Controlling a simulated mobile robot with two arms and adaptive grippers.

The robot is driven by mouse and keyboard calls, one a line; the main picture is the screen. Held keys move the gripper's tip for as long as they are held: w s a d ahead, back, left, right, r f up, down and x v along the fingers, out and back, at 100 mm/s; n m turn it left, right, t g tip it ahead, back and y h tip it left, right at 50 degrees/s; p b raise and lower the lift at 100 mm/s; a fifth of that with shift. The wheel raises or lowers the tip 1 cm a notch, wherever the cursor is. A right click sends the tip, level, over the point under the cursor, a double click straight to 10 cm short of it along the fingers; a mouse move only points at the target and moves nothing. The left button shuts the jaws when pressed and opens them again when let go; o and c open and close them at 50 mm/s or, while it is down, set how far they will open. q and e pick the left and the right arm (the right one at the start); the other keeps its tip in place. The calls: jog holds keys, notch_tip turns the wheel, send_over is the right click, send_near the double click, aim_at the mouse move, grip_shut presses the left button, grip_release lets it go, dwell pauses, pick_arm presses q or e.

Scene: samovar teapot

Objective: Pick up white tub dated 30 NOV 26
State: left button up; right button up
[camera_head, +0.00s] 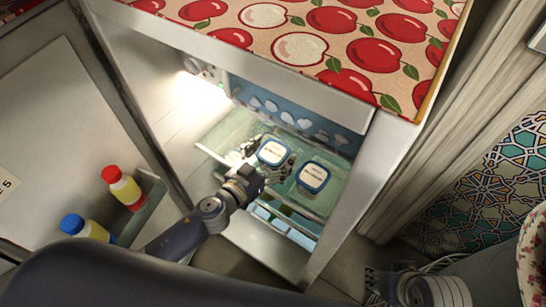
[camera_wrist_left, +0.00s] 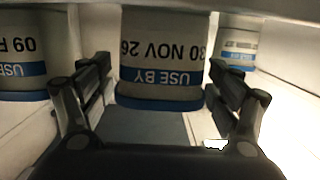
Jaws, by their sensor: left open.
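The white tub dated 30 NOV 26 (camera_wrist_left: 162,62) is in the middle of the left wrist view, its label upside down, with a blue band. My left gripper (camera_head: 266,166) is open, with one finger on each side of this tub; I cannot tell if they touch it. In the head view it appears to be the blue-rimmed tub (camera_head: 272,152) at the fingers, inside the open fridge. A second tub (camera_head: 313,177) stands beside it; the left wrist view shows a tub reading 09 F (camera_wrist_left: 22,50). What looks like my right gripper (camera_head: 385,285) is low on the right, jaws unclear.
A third tub (camera_wrist_left: 240,42) stands farther back in the left wrist view. The tubs stand on a glass shelf (camera_head: 222,137). The fridge door (camera_head: 65,120) is open at left with red-capped (camera_head: 123,188) and blue-capped (camera_head: 85,228) bottles. An apple-print cloth (camera_head: 330,35) covers the top.

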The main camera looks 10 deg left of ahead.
pick_arm(q)
jog(key=shift+w, duration=0.1)
jog(key=c, duration=1.2)
jog(key=shift+r, duration=0.15)
